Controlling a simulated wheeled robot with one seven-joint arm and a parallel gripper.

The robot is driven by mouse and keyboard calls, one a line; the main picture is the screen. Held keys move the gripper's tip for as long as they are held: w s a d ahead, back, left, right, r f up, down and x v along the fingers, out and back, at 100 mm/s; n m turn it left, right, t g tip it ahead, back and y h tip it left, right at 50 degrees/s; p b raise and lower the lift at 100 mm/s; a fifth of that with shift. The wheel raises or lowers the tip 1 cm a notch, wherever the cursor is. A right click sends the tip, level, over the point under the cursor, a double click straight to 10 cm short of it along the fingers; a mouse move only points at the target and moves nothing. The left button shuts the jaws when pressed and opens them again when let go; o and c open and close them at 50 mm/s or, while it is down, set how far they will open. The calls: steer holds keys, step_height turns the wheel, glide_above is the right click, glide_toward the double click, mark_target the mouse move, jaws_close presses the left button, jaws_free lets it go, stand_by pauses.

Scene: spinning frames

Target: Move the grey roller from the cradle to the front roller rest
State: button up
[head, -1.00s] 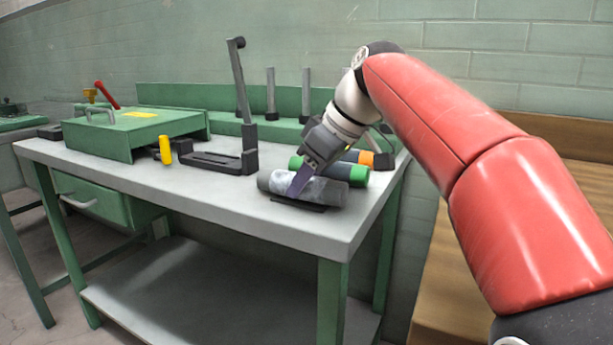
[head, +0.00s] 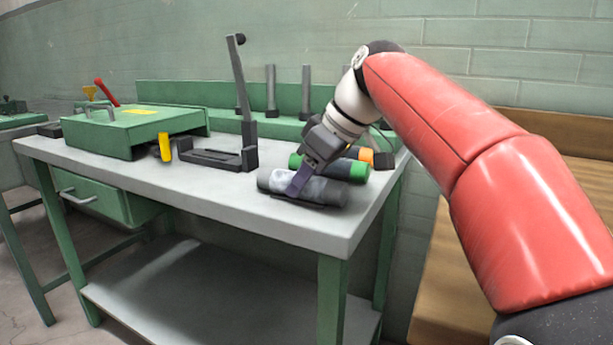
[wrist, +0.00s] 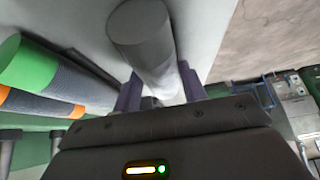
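The grey roller (head: 328,192) lies across the front right of the table, over the dark front roller rest (head: 283,198), which it mostly hides. My gripper (head: 298,182) reaches down from behind, its purple fingers on either side of the roller. In the wrist view the roller (wrist: 143,35) runs between the two fingers (wrist: 160,88), which appear to press on its sides. I cannot tell whether the roller bears on the rest. The dark cradle (head: 210,158) with a tall upright lever stands empty left of the roller.
A green-ended roller (head: 357,172) and an orange-ended roller (head: 366,155) lie close behind the grey one. A green box (head: 115,138) with a yellow handle (head: 165,147) stands at the left. Upright grey posts (head: 271,90) line the back. Table space left of the grey roller is clear.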

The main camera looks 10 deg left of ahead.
steer(key=o, duration=0.4)
steer(key=shift+o, duration=0.2)
steer(key=p+v, duration=0.2)
steer(key=v, duration=0.5)
steer(key=shift+w, duration=0.1)
steer(key=shift+d+r, duration=0.2)
steer(key=shift+r, duration=0.15)
steer(key=shift+s, duration=0.25)
